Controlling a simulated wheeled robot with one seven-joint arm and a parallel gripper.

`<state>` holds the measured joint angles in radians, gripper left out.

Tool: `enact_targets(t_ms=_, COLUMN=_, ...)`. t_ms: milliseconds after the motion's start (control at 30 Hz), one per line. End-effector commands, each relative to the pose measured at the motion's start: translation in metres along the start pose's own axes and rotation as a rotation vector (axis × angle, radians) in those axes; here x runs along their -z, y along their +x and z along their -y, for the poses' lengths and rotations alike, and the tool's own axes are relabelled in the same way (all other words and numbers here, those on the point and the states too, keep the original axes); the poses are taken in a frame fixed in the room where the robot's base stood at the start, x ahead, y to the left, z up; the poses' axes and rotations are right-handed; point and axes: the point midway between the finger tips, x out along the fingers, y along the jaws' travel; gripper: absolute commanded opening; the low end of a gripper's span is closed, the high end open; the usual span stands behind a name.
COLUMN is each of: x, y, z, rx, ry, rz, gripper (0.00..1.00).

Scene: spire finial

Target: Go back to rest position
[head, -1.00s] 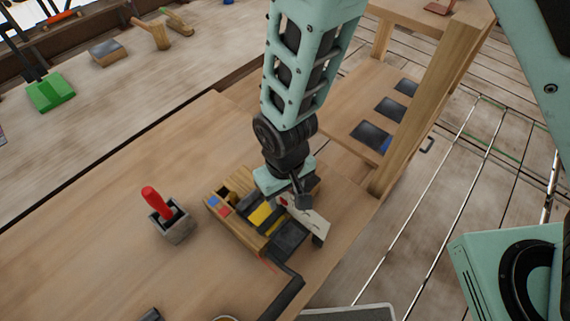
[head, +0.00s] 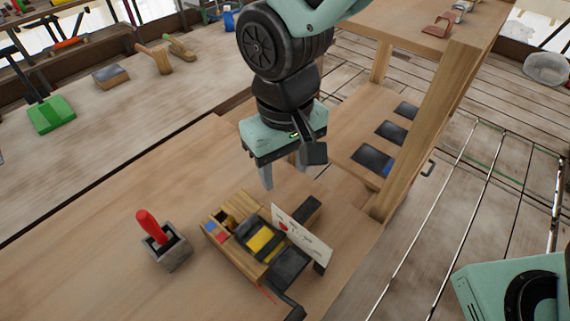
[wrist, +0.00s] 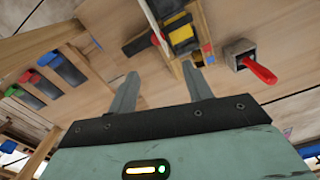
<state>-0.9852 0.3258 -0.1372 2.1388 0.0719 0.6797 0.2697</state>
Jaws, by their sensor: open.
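My gripper (head: 280,180) is open and empty, above the table and behind the wooden block device in the head view. Its two fingers (wrist: 160,92) also show spread apart in the wrist view, with bare table between them. The wooden device (head: 236,259) has a yellow and black part on top and a black bar at its front. It also shows at the top of the wrist view (wrist: 167,15). A white card (head: 300,232) with red marks leans upright on it.
A grey holder (head: 172,257) with a red-handled tool (head: 150,227) stands left of the device. A wooden shelf stand (head: 430,130) with dark pads rises at the right, near my arm. A green dustpan (head: 51,115) lies on the far bench. The table's left part is clear.

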Motion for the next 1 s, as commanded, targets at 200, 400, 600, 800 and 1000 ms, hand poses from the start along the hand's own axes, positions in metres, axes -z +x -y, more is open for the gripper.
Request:
enact_targets(t_ms=200, x=0.000, y=0.000, z=0.000, rx=0.000, ry=0.000, rz=0.000, gripper=0.50)
enact_targets(t_ms=400, x=0.000, y=0.000, z=0.000, rx=0.000, ry=0.000, rz=0.000, gripper=0.50)
enact_targets(t_ms=600, x=-0.012, y=-0.006, z=-0.008, rx=0.023, ry=-0.004, rz=0.003, gripper=0.50)
enact_targets(t_ms=800, x=-0.065, y=-0.025, z=-0.032, rx=0.076, ry=-0.056, rz=-0.005, gripper=0.50)
enact_targets(t_ms=1000, x=-0.116, y=-0.030, z=-0.052, rx=0.065, ry=-0.116, rz=-0.025, gripper=0.50)
